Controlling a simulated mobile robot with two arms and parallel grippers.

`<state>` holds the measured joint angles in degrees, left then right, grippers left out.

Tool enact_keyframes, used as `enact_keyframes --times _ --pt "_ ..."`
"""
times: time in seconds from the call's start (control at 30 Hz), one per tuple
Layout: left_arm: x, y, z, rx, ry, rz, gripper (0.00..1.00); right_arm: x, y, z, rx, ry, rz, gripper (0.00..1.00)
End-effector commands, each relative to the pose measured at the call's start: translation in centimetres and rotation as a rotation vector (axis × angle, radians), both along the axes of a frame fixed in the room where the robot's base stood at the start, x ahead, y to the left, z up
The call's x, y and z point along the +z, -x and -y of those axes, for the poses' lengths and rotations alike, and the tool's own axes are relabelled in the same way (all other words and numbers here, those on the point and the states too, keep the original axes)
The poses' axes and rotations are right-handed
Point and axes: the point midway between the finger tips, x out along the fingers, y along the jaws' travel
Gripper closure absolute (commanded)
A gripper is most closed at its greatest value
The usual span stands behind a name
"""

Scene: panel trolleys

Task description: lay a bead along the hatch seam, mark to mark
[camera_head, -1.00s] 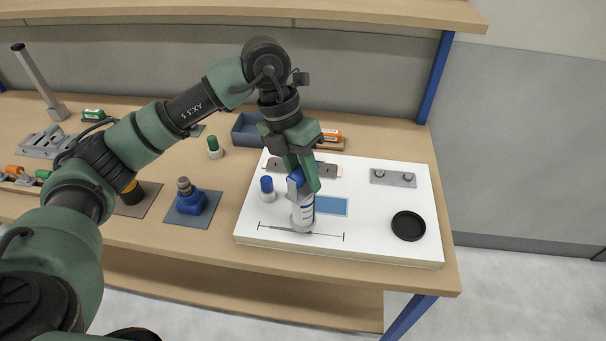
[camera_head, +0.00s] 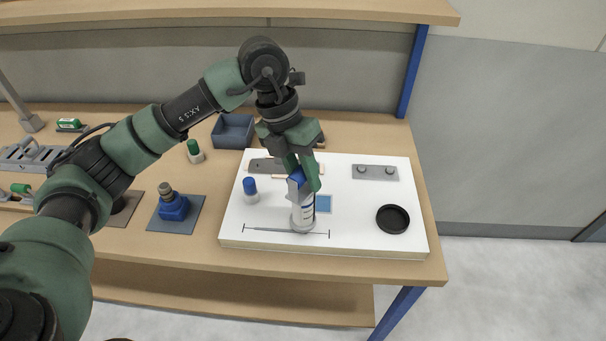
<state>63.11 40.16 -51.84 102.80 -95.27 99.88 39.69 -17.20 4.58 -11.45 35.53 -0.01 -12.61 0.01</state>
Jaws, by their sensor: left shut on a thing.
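My left gripper (camera_head: 302,180) is shut on a white bottle with a blue top (camera_head: 303,213). It holds the bottle roughly upright, its lower end at the hatch seam (camera_head: 322,234) near the front of the white panel (camera_head: 370,232). The seam is a thin dark line with a short cross mark at each end. A thicker grey bead (camera_head: 268,229) runs from near the left mark to the bottle. Right of the bottle the line looks thin and bare up to the right mark. The bottle's tip is too small to make out. My right gripper is not in view.
Left of the panel stand a blue bottle (camera_head: 173,207) on a mat and a green-capped container (camera_head: 195,152).

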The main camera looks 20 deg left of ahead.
Motion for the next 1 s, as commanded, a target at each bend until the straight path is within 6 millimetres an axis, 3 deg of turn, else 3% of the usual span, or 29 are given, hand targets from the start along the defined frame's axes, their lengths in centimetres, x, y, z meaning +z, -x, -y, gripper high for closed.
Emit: enact_keyframes --times 0.27,1.0 --pt "0.1 -0.1 0.3 0.0 0.002 0.002 1.0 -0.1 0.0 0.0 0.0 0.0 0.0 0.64" --pt "0.0 -0.8 3.5 -0.001 0.001 0.001 1.0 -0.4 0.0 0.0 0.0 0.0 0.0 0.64"
